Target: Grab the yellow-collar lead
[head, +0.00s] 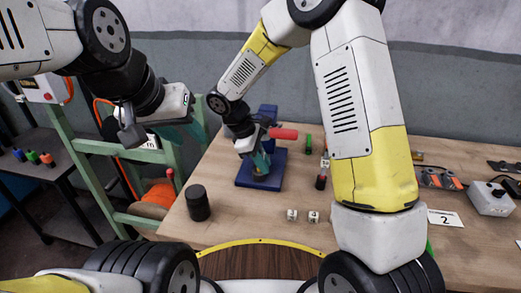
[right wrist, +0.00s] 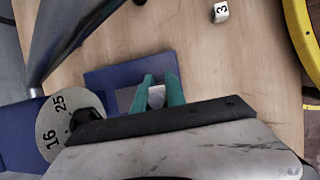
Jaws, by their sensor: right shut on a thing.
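My right gripper (head: 262,168) points down over a blue press-like fixture (head: 244,182) on the table. Its teal fingers also show in the right wrist view (right wrist: 157,93), shut on a small light grey piece (right wrist: 156,98). In the head view a small yellowish-brown part (head: 261,177) shows at the fingertips; I cannot tell whether it is a collar. No lead with a yellow collar can be made out clearly. My left gripper (head: 190,130) is raised at the left, beyond the table's left edge; its finger gap is not clear.
A black cylinder (head: 198,203) stands left of the fixture, whose red handle (head: 283,134) sticks out right. Number cubes (head: 313,216) lie at the front. A red-and-black piece (head: 321,181) and a green one (head: 308,144) stand to the right. A grey box (head: 489,198) is at far right.

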